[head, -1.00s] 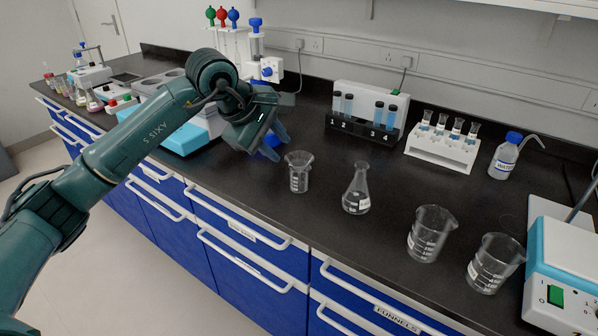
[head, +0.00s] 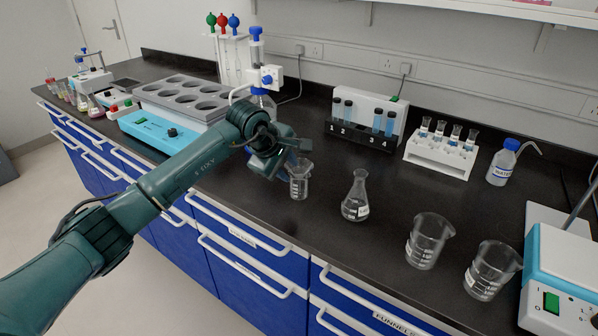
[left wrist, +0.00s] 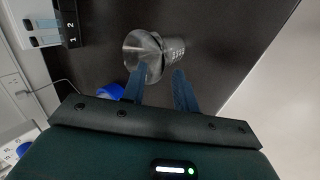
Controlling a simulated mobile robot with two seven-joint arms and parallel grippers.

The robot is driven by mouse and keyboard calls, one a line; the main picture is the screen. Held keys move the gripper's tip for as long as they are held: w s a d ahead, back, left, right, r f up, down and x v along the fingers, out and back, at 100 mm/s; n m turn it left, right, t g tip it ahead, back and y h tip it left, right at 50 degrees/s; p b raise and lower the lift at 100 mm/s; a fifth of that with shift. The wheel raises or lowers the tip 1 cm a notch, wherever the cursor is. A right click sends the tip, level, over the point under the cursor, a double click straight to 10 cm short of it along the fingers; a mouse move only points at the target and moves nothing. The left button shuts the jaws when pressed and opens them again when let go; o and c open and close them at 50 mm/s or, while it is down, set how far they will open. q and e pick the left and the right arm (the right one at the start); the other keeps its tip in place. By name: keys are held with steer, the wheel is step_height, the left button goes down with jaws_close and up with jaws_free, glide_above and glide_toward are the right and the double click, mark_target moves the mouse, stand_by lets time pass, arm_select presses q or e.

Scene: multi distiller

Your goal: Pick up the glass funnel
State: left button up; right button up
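The glass funnel (head: 301,167) sits in the mouth of a small graduated beaker (head: 299,188) on the black bench. In the left wrist view the clear cone of the funnel (left wrist: 141,46) shows just beyond the fingertips, with the beaker (left wrist: 175,48) behind it. My left gripper (head: 287,163) is right at the funnel's left side, its blue fingers apart. In the left wrist view the left gripper (left wrist: 160,72) is open with nothing clamped between its fingers. I cannot tell whether a finger touches the glass. My right gripper is out of view.
A conical flask (head: 356,197) stands right of the funnel, then two beakers (head: 428,241) (head: 489,269). A heating block (head: 180,97) is at the left. Bare bench lies behind the flask.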

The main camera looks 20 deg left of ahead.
arm_select(q)
steer(key=shift+w+d+f, duration=0.1)
steer(key=shift+w+f, duration=0.2)
steer(key=shift+f, duration=0.15)
jaws_close()
